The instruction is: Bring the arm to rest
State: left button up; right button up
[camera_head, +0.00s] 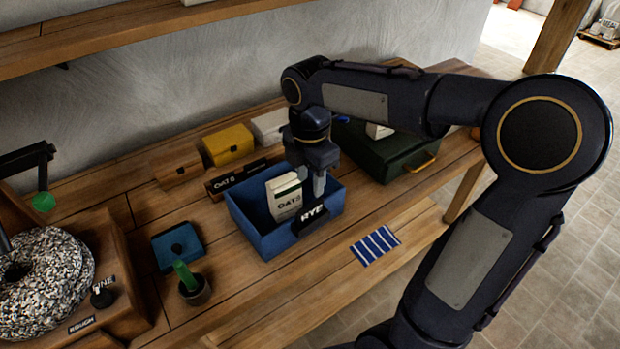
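My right arm reaches in from the right, over the bench. Its gripper (314,186) points down into the blue bin (258,241), which has a RYE label (313,219) on its front. A pale OAT bag (284,198) stands inside the bin, just left of the gripper's fingers. The fingers are small and partly overlapped in this view, so I cannot tell their opening or whether they touch the bag. My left gripper is not in view.
A millstone (42,282) is at left. A blue square (178,247), a dark cup (195,291) and a striped cloth (375,245) lie in front. A shelf (120,38) overhangs.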

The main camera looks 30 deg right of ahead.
jog(key=s+a+f+m+t+y, duration=0.1)
jog(key=s+a+m+t+y, duration=0.1)
jog(key=s+m, duration=0.6)
jog(key=s+a+f+m+t+y, duration=0.1)
jog(key=s+a+m+t, duration=0.1)
jog(key=s+m, duration=0.7)
jog(key=m+t, duration=0.1)
jog(key=m, duration=0.3)
jog(key=shift+t+y, duration=0.3)
jog(key=shift+y, duration=0.1)
